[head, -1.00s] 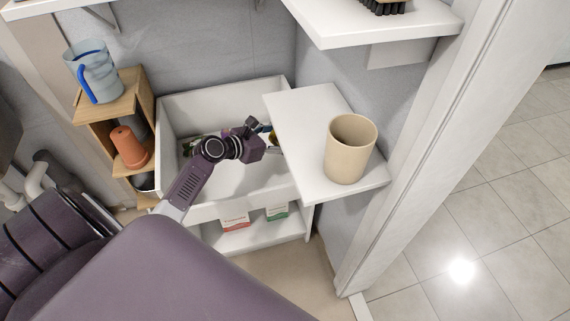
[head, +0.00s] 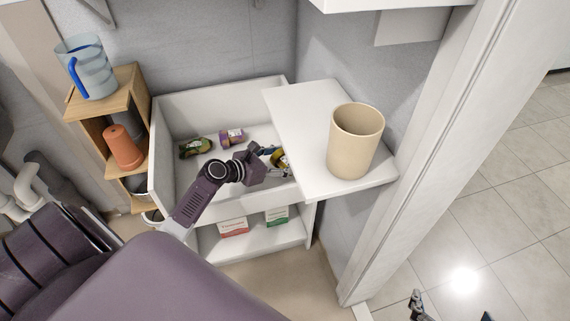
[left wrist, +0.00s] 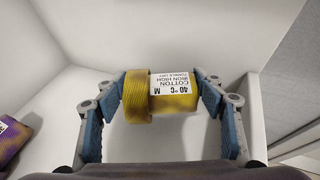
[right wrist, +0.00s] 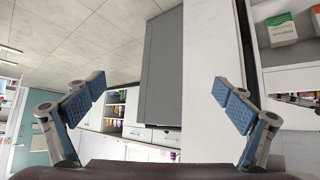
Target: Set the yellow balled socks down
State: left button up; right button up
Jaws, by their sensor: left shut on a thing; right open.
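The yellow balled socks (head: 283,161), with a white care label, are between the blue finger pads of my left gripper (head: 270,156), at the right side of the white basin (head: 215,104). In the left wrist view the socks (left wrist: 178,98) are gripped from both sides, with white basin walls around them. Whether they touch the basin floor is not clear. My right gripper (head: 452,308) shows only its fingertips at the bottom right of the head view. In the right wrist view it (right wrist: 160,97) is open and empty.
A green patterned bundle (head: 195,147) and a purple bundle (head: 232,137) lie in the basin. A white side board (head: 300,110) with a beige cup (head: 355,145) stands right of it. A wooden shelf (head: 128,90) with a blue-handled jug (head: 86,70) stands left.

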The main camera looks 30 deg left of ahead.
pick_arm(q)
notch_tip(320, 180, down, 2)
jog(key=shift+w+a+f+b, duration=0.1)
jog(key=shift+w+a+b, duration=0.05)
jog(key=shift+b, duration=0.55)
pick_arm(e)
jog(key=w+a+r+t+y, duration=0.1)
jog(key=w+a+r+t, duration=0.1)
jog(key=w+r+t, duration=0.2)
notch_tip(320, 180, up, 4)
jog(key=shift+w+a+f, duration=0.2)
jog(key=shift+w+a, duration=0.05)
jog(key=shift+w, duration=0.6)
jog(key=shift+r+t, duration=0.1)
jog(key=shift+t, duration=0.2)
pick_arm(q)
jog(key=shift+f, duration=0.15)
jog(key=o, duration=1.1)
pick_arm(e)
jog(key=shift+w+r, duration=0.1)
jog(key=shift+r, duration=0.1)
